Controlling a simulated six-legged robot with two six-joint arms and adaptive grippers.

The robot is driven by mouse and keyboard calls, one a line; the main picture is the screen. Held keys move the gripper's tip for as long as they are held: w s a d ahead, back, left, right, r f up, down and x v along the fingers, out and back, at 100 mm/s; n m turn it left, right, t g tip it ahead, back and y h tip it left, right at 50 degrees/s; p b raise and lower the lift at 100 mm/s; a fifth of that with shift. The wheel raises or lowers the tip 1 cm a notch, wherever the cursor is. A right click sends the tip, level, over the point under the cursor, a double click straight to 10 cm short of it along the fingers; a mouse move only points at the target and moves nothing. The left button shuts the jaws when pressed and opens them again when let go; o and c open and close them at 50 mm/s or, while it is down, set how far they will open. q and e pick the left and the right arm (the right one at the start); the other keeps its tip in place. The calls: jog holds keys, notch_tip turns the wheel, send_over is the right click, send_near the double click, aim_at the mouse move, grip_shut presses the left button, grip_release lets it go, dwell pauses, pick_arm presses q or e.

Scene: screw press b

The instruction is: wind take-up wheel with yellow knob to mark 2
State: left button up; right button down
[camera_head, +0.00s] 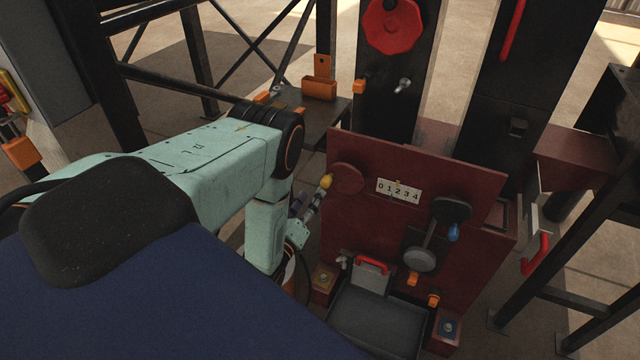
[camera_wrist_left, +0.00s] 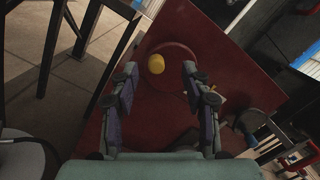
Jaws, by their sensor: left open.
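The dark red take-up wheel (camera_head: 349,179) is on the upper left of the red panel, with its yellow knob (camera_head: 326,181) at its left edge. The wrist view shows the wheel (camera_wrist_left: 178,80) and the yellow knob (camera_wrist_left: 156,64) too. A white scale plate (camera_head: 399,191) marked 0 to 4 is right of the wheel; a small orange pointer shows at its upper edge, near 2. My left gripper (camera_head: 312,203) is open just below the knob. In the wrist view, the knob appears between the fingertips (camera_wrist_left: 160,72), with gaps on both sides. My right gripper is not in view.
The panel (camera_head: 460,175) also carries a dark wheel (camera_head: 452,209) with a blue knob (camera_head: 453,232) and a grey round part (camera_head: 420,260). A grey tray (camera_head: 375,325) is below. A black frame (camera_head: 200,70) stands behind my left arm.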

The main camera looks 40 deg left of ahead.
aim_at(324, 185)
pick_arm(q)
jog(key=shift+w+a+f+n+g+h+b, duration=0.2)
jog(key=shift+w+n+b, duration=1.15)
jog(key=shift+n, duration=3.5)
jog(key=shift+w+a+f+n+g+h+b, duration=0.25)
jog(key=shift+w+n+b, duration=1.1)
jog(key=shift+n, duration=3.55)
jog(key=shift+w+a+f+n+t+h+b, duration=0.2)
jog(key=shift+w+n+b, duration=1.15)
jog(key=shift+n, duration=3.5)
jog(key=shift+w+a+f+p, duration=0.1)
jog(key=shift+w+p, duration=0.25)
jog(key=shift+p, duration=0.05)
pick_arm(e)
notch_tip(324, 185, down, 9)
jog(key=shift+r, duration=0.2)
pick_arm(q)
grip_shut()
